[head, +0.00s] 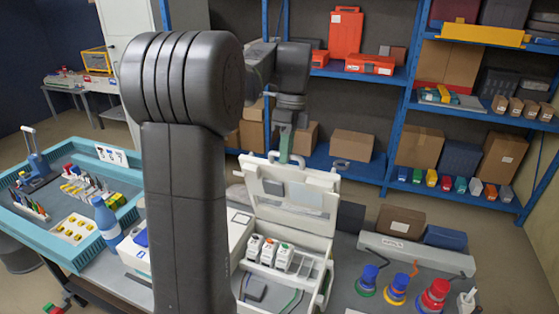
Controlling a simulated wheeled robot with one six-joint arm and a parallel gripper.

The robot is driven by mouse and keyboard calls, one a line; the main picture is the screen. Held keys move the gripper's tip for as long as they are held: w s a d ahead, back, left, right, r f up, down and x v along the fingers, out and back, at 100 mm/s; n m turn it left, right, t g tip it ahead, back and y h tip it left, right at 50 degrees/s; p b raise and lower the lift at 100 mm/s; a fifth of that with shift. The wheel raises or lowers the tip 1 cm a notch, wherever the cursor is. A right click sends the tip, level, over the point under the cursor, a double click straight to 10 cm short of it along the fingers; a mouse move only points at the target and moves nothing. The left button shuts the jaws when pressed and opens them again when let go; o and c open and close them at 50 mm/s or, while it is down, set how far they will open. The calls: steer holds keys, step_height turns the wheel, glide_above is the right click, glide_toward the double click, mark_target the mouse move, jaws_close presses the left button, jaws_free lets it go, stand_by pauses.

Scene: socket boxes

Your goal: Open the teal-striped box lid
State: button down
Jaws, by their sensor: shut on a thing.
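A whitish box (313,255) stands open on the grey worktop right of my arm. Its lid (305,203) is raised, tilted up at the back, with a handle at its top edge. My gripper (286,158) is at the lid's top edge, shut on the lid. A greenish part shows at the gripper, and its fingertips are small and partly hidden. I cannot make out a teal stripe on the box from here. Inside the box sit several white socket modules (268,249) and some wires.
A blue-rimmed bench (45,240) with a blue bottle (107,220) is at left. Blue shelves (400,112) stand behind. My arm hides part of a second white box (239,222).

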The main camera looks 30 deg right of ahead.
steer(key=shift+w+d+f, duration=0.25)
steer(key=shift+w+d, duration=0.25)
steer(key=shift+d, duration=0.15)
steer(key=shift+g+y, duration=0.3)
steer(key=c, duration=1.7)
jaws_free()
steer(key=shift+o, duration=1.2)
steer(key=shift+w+d+f, duration=0.1)
steer(key=shift+w+d, duration=0.05)
steer(key=shift+d, duration=0.1)
steer(key=shift+a+r, duration=0.1)
steer(key=shift+r, duration=0.2)
